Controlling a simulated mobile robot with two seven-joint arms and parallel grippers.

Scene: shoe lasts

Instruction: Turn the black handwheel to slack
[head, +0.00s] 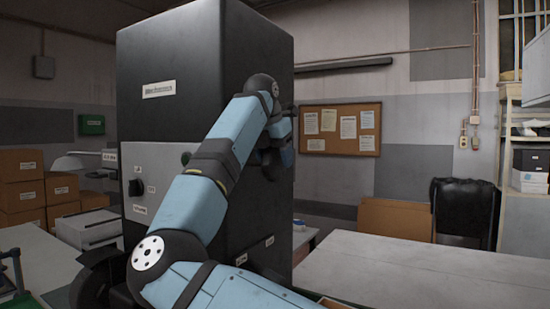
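A tall black cabinet (205,60) stands in the middle with a grey control panel (160,165) on its front left. A small black knob (135,187) with white labels around it is on that panel. A dark rounded part (92,283) shows at the cabinet's lower left, partly behind my arm; I cannot tell whether it is the black handwheel. My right arm crosses in front of the cabinet, and my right gripper (275,152) is by its right side face. The fingers are dark and mostly hidden, so their opening cannot be made out. My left gripper is not seen.
A pale table (430,275) with a clear top stretches at the right. Cardboard boxes (25,185) are stacked at the left beside a grey drawer unit (88,228). A cork board (340,129) hangs on the back wall. Shelves (512,130) stand at the far right.

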